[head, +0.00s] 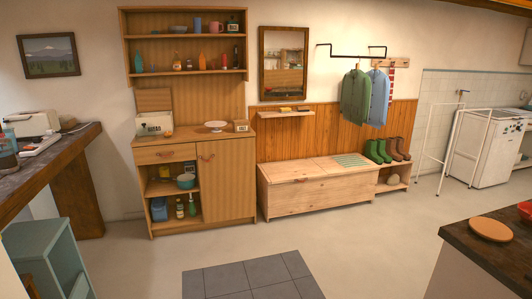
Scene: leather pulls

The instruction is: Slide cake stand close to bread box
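The cake stand (215,125) is a small pale, low stand with a flat round top. It stands upright on the worktop of the wooden cabinet (228,175), right of the middle. A cream box with dark lettering (154,123), which looks like the bread box, stands at the left end of the same worktop. A clear gap of bare worktop lies between the two, and they do not touch. The lettering is too small to read. Neither of my grippers is in view.
A small labelled box (241,125) stands just right of the cake stand. Shelves with bottles and cups (187,71) hang above the worktop. Open floor (155,260) lies before the cabinet, with a grey tiled patch (250,276). Dark counters stand at left (50,160) and right (460,238).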

